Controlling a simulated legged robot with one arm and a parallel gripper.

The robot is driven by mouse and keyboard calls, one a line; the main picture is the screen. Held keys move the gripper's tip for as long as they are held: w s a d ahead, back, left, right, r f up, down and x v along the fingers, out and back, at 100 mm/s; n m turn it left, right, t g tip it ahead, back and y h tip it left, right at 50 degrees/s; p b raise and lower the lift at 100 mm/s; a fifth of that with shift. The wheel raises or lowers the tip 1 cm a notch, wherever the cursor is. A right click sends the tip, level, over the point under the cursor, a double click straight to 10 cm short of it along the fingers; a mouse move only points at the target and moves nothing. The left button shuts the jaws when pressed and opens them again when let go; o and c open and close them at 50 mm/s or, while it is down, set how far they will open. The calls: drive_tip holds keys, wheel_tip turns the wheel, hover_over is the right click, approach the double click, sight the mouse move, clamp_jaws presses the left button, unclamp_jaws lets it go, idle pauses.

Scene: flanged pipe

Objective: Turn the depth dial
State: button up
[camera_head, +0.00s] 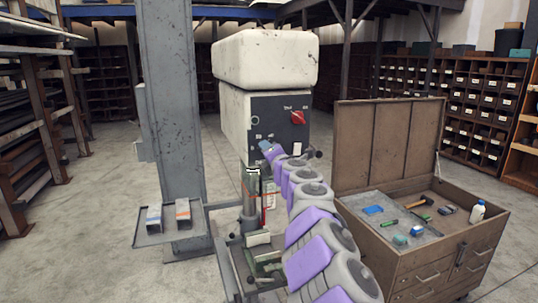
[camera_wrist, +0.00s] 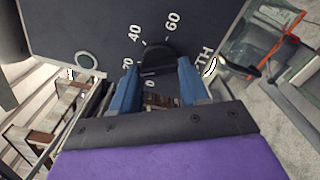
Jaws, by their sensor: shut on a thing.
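The depth dial is a black round knob (camera_wrist: 156,57) on the dark front panel of the drill press. I cannot tell exactly which mark the dial points at. In the head view, my gripper (camera_head: 270,151) is at the lower part of the panel (camera_head: 268,112), and my arm hides the dial.
A red switch (camera_head: 298,117) sits higher on the panel of the white machine (camera_head: 266,58). A grey column (camera_head: 172,100) and a small tray (camera_head: 150,238) with two boxes stand left. An open tool chest (camera_head: 400,262) stands right. Clear floor lies at left.

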drive_tip(key=shift+f, duration=0.4)
drive_tip(key=o, duration=1)
drive_tip(key=shift+w+a, duration=0.1)
drive_tip(key=shift+w, duration=0.05)
drive_tip(key=shift+o, duration=0.3)
drive_tip(key=shift+r, duration=0.25)
drive_tip(key=shift+s, duration=0.25)
drive_tip(key=v, duration=1.7)
drive_tip(key=shift+c, duration=0.5)
